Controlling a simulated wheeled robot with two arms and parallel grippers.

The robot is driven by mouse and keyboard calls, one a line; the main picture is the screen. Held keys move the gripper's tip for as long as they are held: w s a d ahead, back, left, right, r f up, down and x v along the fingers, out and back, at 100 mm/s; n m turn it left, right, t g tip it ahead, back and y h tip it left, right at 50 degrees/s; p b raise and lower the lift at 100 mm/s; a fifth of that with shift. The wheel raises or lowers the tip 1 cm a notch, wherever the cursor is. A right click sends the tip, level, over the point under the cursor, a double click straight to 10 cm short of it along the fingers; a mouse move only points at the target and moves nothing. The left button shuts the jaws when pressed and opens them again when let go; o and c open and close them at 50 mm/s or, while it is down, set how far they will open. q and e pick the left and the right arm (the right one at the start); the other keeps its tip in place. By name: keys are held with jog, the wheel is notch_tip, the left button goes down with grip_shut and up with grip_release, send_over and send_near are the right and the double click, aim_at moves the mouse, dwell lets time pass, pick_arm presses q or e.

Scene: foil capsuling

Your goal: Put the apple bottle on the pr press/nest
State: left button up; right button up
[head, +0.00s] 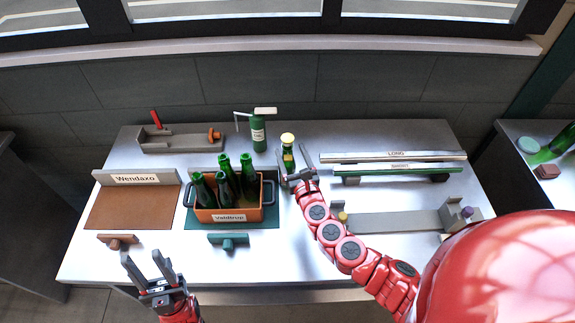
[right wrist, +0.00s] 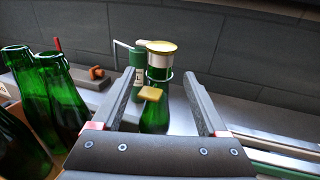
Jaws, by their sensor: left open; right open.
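A green bottle with a gold top (head: 288,140) stands upright at the back middle of the table, with a yellow piece on its front. In the right wrist view this bottle (right wrist: 157,112) appears between my finger tips, with a thin pale ring around its neck. My right gripper (head: 292,179) is open in front of it; no contact shows. My left gripper (head: 147,262) is open and empty at the front left edge. Which thing is the press or nest is unclear; a grey fixture with a red lever (head: 155,119) and orange knob stands at the back left.
An orange crate (head: 255,214) labelled Valdrup holds several green bottles, left of my right gripper. A green pump bottle (head: 258,137) stands behind. Long rails (head: 400,170) and a grey fixture (head: 395,221) lie right. A brown mat (head: 130,208) lies bare at left.

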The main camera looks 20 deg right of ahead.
aim_at(289, 149)
jog(key=w, duration=0.3)
jog(key=shift+w+r+p, duration=0.1)
jog(key=shift+w+p, duration=0.1)
jog(key=shift+p, duration=0.15)
jog(key=shift+w, duration=0.2)
jog(key=shift+c, duration=0.2)
grip_shut()
dwell(0.8)
